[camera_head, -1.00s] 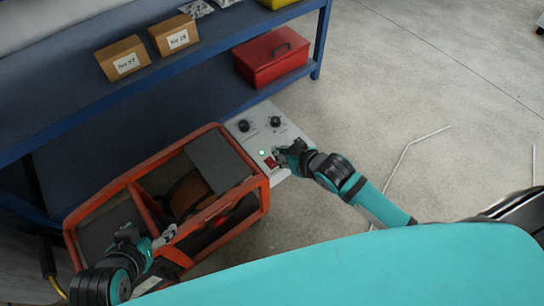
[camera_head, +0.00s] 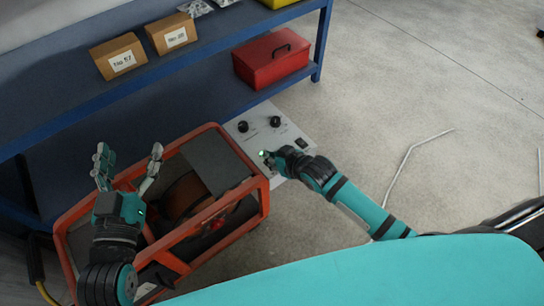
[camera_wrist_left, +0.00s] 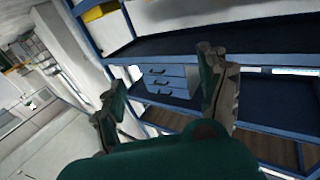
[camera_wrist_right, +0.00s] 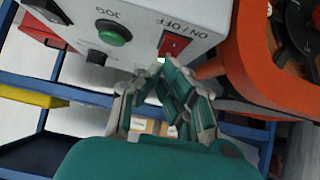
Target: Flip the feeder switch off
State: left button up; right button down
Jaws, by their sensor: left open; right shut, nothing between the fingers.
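The grey feeder control box (camera_head: 255,113) stands on the floor beside the orange frame (camera_head: 263,190). In the right wrist view its red rocker switch (camera_wrist_right: 173,45) sits by an "ON/OFF" label, with a bright light (camera_wrist_right: 161,60) near it. I cannot tell which side of the rocker is pressed. My right gripper (camera_head: 268,157) is shut and empty at the panel and hides the red switch in the head view. In its wrist view the right gripper (camera_wrist_right: 150,82) is close to the switch; contact is unclear. My left gripper (camera_head: 128,165) is open and empty above the orange frame.
The panel also has two black knobs (camera_head: 243,126) (camera_head: 275,121) and a black control (camera_head: 301,143). A green JOG button (camera_wrist_right: 113,33) shows in the right wrist view. A blue shelf (camera_head: 200,50) with boxes and a red toolbox (camera_head: 270,60) stands behind. Floor at right is mostly clear.

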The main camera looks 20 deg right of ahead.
pick_arm(q)
jog(key=shift+r, duration=0.15)
pick_arm(e)
jog(key=shift+w+f+p, duration=0.1)
jog(key=shift+f+p, duration=0.1)
jog(key=shift+p, duration=0.2)
pick_arm(q)
jog(key=f, duration=0.1)
jog(key=f+g, duration=0.1)
jog(key=f, duration=0.1)
jog(key=shift+s+a+g+y, duration=0.15)
jog(key=shift+a+g+y, duration=0.1)
jog(key=shift+g+y, duration=0.05)
pick_arm(e)
jog(key=shift+s+d+p, duration=0.15)
jog(key=shift+s+p, duration=0.25)
jog(key=shift+s, duration=0.05)
pick_arm(q)
notch_tip(320, 180, down, 6)
jog(key=s+a+g+y, duration=0.1)
jog(key=s+g, duration=0.1)
jog(key=g, duration=0.1)
jog(key=shift+s+a+g, duration=0.2)
jog(key=shift+s+g, duration=0.05)
jog(key=shift+g, duration=0.05)
pick_arm(e)
jog(key=shift+s+d+f, duration=0.1)
jog(key=shift+s+f, duration=0.05)
jog(key=shift+s, duration=0.2)
